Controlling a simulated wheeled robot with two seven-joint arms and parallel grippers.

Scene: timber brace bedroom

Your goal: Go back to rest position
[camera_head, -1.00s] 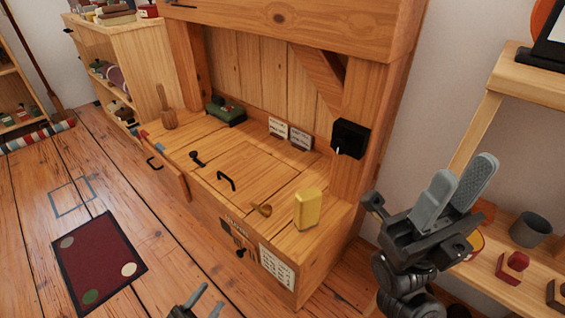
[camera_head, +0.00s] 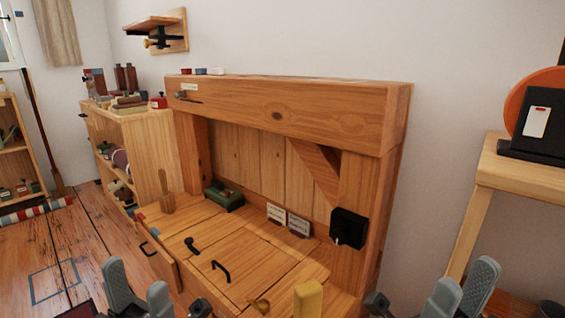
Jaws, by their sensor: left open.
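My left gripper (camera_head: 138,290) shows at the bottom left with its two grey fingers apart and nothing between them. My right gripper (camera_head: 462,290) shows at the bottom right, its two grey fingers apart with nothing seen between them. Both point upward and are cut off by the lower edge. The wooden bench (camera_head: 290,262) stands between and beyond them. A yellow block (camera_head: 308,300) stands on its near right part, partly cut off by the frame, apart from both grippers.
On the bench are a wooden mallet (camera_head: 166,194), a green object (camera_head: 224,196), two white cards (camera_head: 288,220) and a black box (camera_head: 349,228) on the post. A light wooden stand (camera_head: 500,170) is at the right. A shelf unit (camera_head: 150,140) is at the back left. Open floor (camera_head: 70,240) lies left.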

